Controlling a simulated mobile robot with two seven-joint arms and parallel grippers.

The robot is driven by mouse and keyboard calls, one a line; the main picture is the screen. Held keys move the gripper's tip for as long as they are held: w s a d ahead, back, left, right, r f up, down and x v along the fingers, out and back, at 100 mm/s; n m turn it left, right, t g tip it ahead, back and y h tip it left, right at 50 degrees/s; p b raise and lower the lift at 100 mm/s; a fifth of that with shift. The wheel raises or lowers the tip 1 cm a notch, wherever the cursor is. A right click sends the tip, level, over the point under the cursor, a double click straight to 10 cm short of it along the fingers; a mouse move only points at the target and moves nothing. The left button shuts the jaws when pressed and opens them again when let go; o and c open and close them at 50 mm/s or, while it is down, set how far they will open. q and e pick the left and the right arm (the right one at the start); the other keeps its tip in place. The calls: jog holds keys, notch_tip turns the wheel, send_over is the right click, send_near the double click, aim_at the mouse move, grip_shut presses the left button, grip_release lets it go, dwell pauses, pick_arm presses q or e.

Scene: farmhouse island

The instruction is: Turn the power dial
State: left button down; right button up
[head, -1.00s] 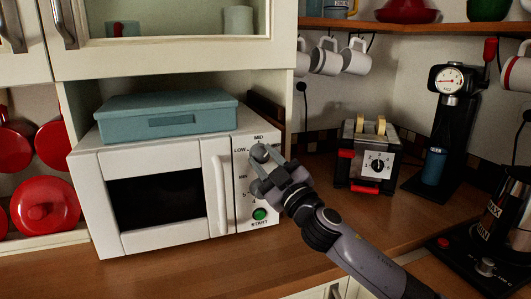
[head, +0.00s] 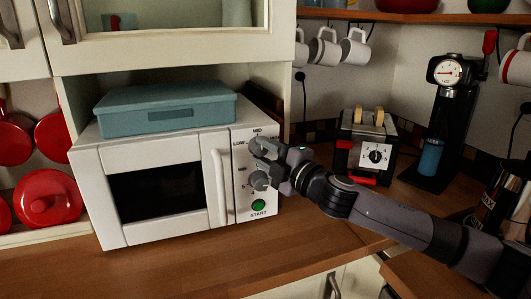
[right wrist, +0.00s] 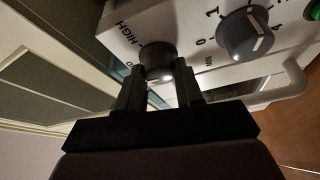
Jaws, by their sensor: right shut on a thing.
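The white microwave (head: 152,187) stands on the wooden counter, its control panel on the right side. The power dial, the upper grey knob between the LOW, MID and HIGH labels, shows in the right wrist view (right wrist: 157,59) between the two dark fingers. My right gripper (head: 264,151) is shut on the power dial, its arm coming in from the right; it also shows in the right wrist view (right wrist: 160,88). In the head view the fingers mostly cover this dial. The lower timer dial (right wrist: 245,34) is free, also seen in the head view (head: 260,181). My left gripper is out of view.
A green START button (head: 258,205) sits below the dials. A blue box (head: 165,108) lies on the microwave. A toaster (head: 364,145) and a coffee machine (head: 436,122) stand to the right, behind my arm. The counter before the microwave is clear.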

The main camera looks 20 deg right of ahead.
jog(key=shift+r, duration=0.1)
dwell(0.5)
jog(key=o, duration=1)
jog(key=b+v, duration=0.1)
jog(key=v, duration=0.6)
jog(key=shift+b, duration=0.35)
